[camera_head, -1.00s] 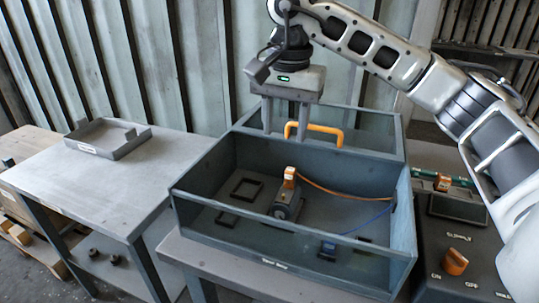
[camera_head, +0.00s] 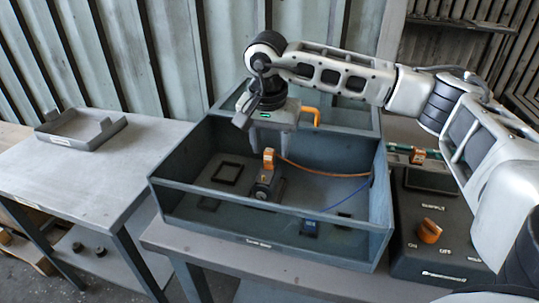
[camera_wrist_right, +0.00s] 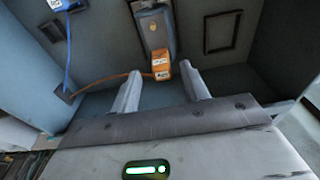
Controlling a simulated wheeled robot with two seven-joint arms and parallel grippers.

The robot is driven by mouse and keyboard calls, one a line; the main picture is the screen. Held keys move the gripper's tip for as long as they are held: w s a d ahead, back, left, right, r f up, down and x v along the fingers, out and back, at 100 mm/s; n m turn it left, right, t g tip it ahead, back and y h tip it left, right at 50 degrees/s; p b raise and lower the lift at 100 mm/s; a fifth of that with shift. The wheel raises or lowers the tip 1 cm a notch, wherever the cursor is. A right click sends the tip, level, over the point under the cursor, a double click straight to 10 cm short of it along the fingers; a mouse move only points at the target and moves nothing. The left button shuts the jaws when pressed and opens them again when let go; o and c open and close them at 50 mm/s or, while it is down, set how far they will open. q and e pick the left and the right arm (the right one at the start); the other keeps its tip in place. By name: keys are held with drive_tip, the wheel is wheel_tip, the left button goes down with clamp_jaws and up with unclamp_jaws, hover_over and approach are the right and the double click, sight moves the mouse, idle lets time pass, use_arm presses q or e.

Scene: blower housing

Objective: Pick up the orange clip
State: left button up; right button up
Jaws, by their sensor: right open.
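The orange clip (camera_head: 269,159) stands upright on top of a dark grey block inside the grey open housing box (camera_head: 205,236). An orange cable runs from it to the box's right wall. In the right wrist view the clip (camera_wrist_right: 161,70) shows just beyond and between my fingertips, with a white label on it. My right gripper (camera_head: 270,148) points down into the box, behind or over the clip. Its two fingers are apart with nothing between them, and the fingertips (camera_wrist_right: 164,85) do not appear to touch the clip. My left gripper is in neither view.
An orange handle (camera_head: 312,112) is behind my right gripper. A control box with an orange knob (camera_head: 429,231) stands right. A side table (camera_head: 80,180) holds a shallow tray (camera_head: 82,139).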

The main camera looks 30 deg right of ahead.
sight(269, 150)
drive_tip(key=shift+w+f, duration=0.2)
drive_tip(key=shift+f, duration=1.35)
drive_tip(key=c, duration=0.8)
drive_tip(key=shift+r, duration=0.1)
drive_tip(key=shift+c, duration=0.2)
